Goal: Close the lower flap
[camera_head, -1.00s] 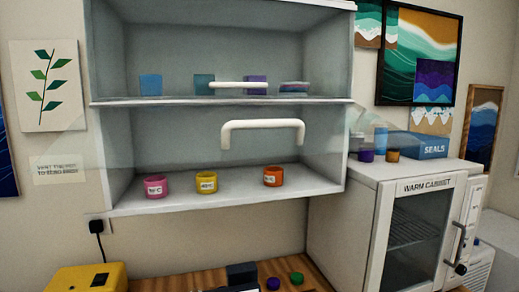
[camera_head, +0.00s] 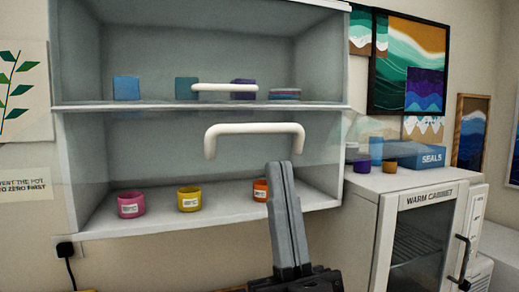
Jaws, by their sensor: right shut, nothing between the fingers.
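The lower flap is a clear pane, hard to make out, with a white bar handle (camera_head: 255,129). The handle stands out in front of the cabinet's lower compartment, and the pane seems tilted outward, its faint edge showing past the cabinet's right side. My right gripper (camera_head: 280,165) is shut and empty, pointing up. In the picture its fingertips lie just below the right end of the handle, apart from it. It partly covers the orange cup (camera_head: 260,191). My left gripper is not in view.
Pink (camera_head: 131,204) and yellow (camera_head: 189,199) cups stand on the lower shelf. Another white handle (camera_head: 225,88) crosses the upper compartment, before several containers. The warm cabinet (camera_head: 366,205) stands at right, with a blue seals box (camera_head: 418,155) on top.

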